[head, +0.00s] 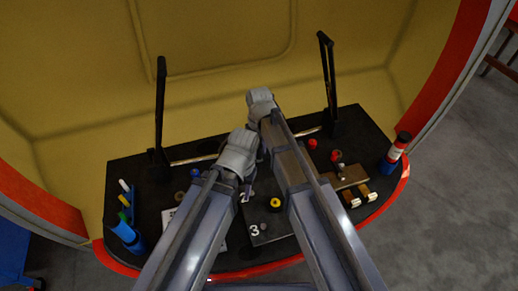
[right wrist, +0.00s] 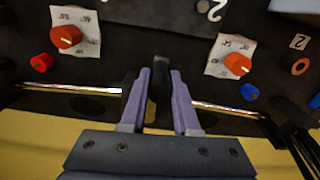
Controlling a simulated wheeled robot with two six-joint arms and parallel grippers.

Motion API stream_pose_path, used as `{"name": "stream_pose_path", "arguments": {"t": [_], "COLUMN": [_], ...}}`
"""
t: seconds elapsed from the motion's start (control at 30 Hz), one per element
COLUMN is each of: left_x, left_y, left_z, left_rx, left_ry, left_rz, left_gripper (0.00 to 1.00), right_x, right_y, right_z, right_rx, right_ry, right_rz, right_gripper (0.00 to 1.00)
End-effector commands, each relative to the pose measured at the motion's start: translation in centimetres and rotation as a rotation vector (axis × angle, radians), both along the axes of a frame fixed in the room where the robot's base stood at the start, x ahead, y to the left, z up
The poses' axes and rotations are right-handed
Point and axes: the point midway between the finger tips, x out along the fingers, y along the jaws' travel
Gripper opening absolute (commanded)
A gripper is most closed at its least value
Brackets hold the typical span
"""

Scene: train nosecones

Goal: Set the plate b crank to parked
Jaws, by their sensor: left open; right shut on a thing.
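My right gripper (right wrist: 160,98) is shut on a narrow dark handle (right wrist: 158,72) in the right wrist view. The handle stands between its two purple fingers, in line with a thin metal rod (right wrist: 225,108) that shows on both sides. In the head view the right gripper (head: 262,108) is over the middle of the black panel, and its fingertips are hidden by my arm. My left gripper (head: 245,165) is open, lower and just left of it, with its fingers mostly hidden. I see no readable plate b label, and I cannot tell whether the handle is its crank.
The black panel (head: 120,168) carries two tall black uprights (head: 160,105). Orange knobs (right wrist: 237,64) sit on white dial cards. A red-and-blue cylinder (head: 395,152) stands at the right, a blue pen holder (head: 127,236) at the left. My arms crowd the middle.

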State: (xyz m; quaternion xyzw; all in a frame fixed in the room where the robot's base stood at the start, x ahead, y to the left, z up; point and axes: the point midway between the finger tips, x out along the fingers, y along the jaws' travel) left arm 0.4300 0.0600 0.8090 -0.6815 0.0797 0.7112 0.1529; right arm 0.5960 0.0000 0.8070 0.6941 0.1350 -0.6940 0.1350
Motion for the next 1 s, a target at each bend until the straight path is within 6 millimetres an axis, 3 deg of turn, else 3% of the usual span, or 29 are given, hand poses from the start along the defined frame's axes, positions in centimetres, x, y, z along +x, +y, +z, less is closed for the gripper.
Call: {"name": "stream_pose_path", "arguments": {"t": [0.47,1.0], "left_x": [0.0,0.0], "left_y": [0.0,0.0], "left_z": [0.0,0.0], "left_rx": [0.0,0.0], "left_ry": [0.0,0.0], "left_rz": [0.0,0.0], "left_gripper": [0.5,0.5], "right_x": [0.4,3.5], "right_y": [-1.4,-5.5], "right_z": [0.0,0.0], "right_rx": [0.0,-0.001], "right_ry": [0.0,0.001], "right_rz": [0.129,0.626], "right_gripper": [0.0,0.0]}}
